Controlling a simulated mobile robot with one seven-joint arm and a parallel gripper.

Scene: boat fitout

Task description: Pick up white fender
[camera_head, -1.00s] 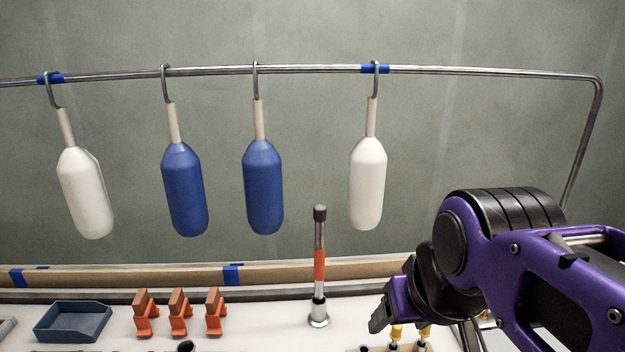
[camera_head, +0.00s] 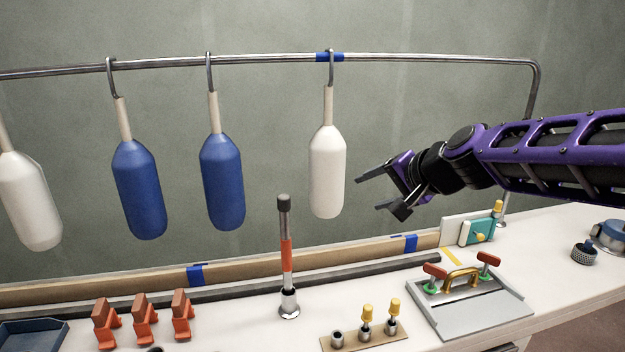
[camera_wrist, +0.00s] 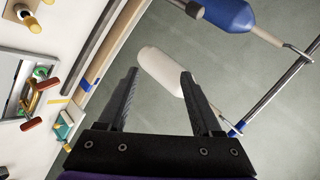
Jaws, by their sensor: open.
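A white fender (camera_head: 327,172) hangs by a hook from the rail, under a blue tape mark, just left of my gripper (camera_head: 372,193) in the head view. Another white fender (camera_head: 30,200) hangs at the far left. In the wrist view the nearer white fender (camera_wrist: 158,68) shows beyond and between the fingertips of my gripper (camera_wrist: 160,75), its upper part partly hidden by the right finger. My gripper is open and empty, with a gap to the fender in the head view.
Two blue fenders (camera_head: 222,180) hang from the rail (camera_head: 270,62) between the white ones. Below, an upright post with an orange band (camera_head: 287,255), orange clamps (camera_head: 142,318) and a grey hatch panel (camera_head: 470,305) stand on the white bench.

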